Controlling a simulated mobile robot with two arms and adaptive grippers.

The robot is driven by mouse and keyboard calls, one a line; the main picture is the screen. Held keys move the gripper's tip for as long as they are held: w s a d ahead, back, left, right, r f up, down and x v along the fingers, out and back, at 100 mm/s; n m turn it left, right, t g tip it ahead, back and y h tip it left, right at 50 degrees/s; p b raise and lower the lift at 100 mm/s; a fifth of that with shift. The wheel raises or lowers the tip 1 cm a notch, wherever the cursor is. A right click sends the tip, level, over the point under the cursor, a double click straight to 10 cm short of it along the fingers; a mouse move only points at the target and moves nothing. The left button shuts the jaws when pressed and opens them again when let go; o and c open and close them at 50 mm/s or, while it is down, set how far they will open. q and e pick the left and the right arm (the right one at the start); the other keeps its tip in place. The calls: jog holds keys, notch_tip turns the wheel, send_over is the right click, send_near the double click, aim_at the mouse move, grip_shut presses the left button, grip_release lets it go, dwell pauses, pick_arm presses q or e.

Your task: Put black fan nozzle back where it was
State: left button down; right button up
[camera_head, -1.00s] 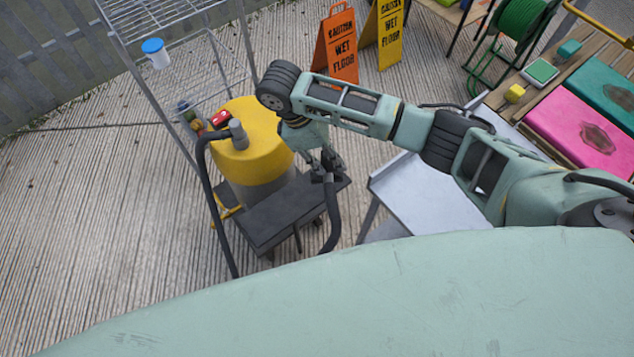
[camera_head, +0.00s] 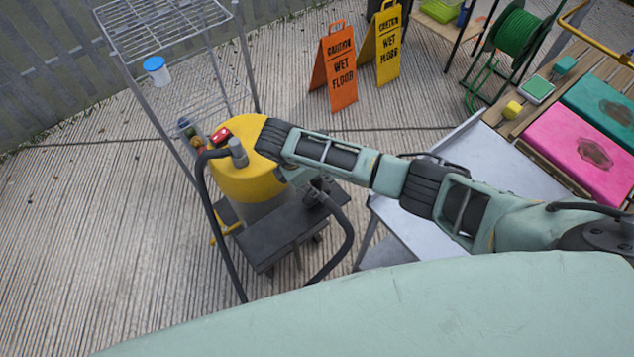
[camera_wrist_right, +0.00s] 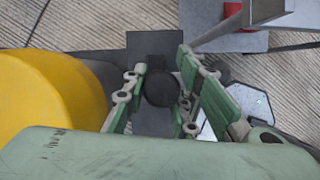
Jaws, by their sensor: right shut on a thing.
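My right gripper (camera_head: 318,192) is shut on a dark piece joined to the black hose (camera_head: 349,240), apparently the black fan nozzle. In the right wrist view its round dark end (camera_wrist_right: 160,86) sits between the two green fingers. The gripper is over the far right part of a flat black stand (camera_head: 268,248), beside the yellow vacuum (camera_head: 248,180). The stand also shows beneath the fingers in the wrist view (camera_wrist_right: 147,42). The nozzle's lower end is hidden, so I cannot tell whether it touches the stand. My left gripper is not in view.
A wire shelf (camera_head: 165,20) holding a white cup with a blue lid (camera_head: 157,72) stands behind the vacuum. A grey metal table (camera_head: 430,225) is close on the right, under my arm. Orange (camera_head: 338,75) and yellow (camera_head: 384,50) wet-floor signs stand behind.

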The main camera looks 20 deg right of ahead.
jog(key=shift+f, duration=1.15)
jog(key=o, duration=1.1)
jog(key=shift+c, duration=0.2)
jog(key=b+v, duration=0.1)
jog(key=v, duration=1.1)
